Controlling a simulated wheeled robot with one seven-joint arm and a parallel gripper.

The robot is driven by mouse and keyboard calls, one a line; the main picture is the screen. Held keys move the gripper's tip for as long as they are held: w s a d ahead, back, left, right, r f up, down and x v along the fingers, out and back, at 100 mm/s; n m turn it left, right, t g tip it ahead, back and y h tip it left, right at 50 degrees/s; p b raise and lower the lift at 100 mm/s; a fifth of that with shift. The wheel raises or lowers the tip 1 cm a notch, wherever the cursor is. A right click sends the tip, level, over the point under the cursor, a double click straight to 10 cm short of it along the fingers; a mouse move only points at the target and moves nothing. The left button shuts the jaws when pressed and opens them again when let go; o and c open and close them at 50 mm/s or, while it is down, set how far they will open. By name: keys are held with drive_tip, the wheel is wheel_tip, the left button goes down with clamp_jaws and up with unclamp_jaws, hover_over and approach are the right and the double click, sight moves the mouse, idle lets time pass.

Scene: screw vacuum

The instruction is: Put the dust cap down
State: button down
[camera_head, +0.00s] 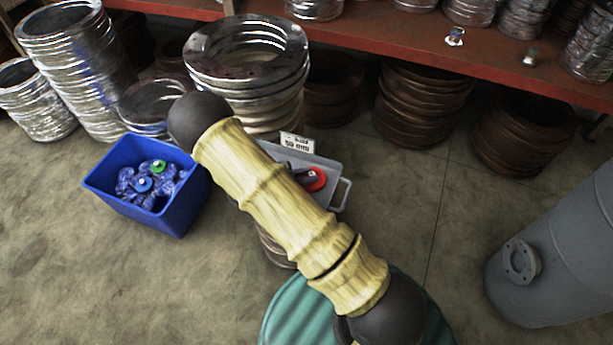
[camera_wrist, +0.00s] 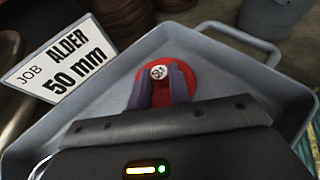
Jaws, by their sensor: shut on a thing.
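My gripper (camera_wrist: 160,80) is shut on a red dust cap (camera_wrist: 188,68), with its two dark fingers on either side of the cap's pale, marked centre. The cap is a round disc and also shows in the head view (camera_head: 318,181), partly behind my arm. It is within the outline of a grey tray (camera_wrist: 108,82) near the tray's far corner. I cannot tell whether the cap touches the tray floor. In the head view my arm hides much of the tray (camera_head: 322,158).
A label card reading "JOB ALDER 50 mm" (camera_wrist: 62,62) stands at the tray's left edge. A blue bin (camera_head: 175,217) holds several blue caps and one green-topped piece. Metal ring stacks (camera_head: 65,45) and a red shelf (camera_head: 400,48) stand behind. A grey cylinder (camera_head: 560,250) is at right.

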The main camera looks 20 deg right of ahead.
drive_tip(key=shift+f, duration=0.15)
drive_tip(key=c, duration=1.3)
unclamp_jaws()
drive_tip(key=shift+a+r, duration=0.2)
drive_tip(key=shift+r, duration=0.1)
drive_tip(key=p+v, duration=0.3)
drive_tip(key=v, duration=0.8)
drive_tip(key=shift+s+a+r+p, duration=0.1)
drive_tip(key=shift+s+a+p, duration=0.05)
drive_tip(key=shift+a+p, duration=0.2)
drive_tip(key=shift+d, duration=0.1)
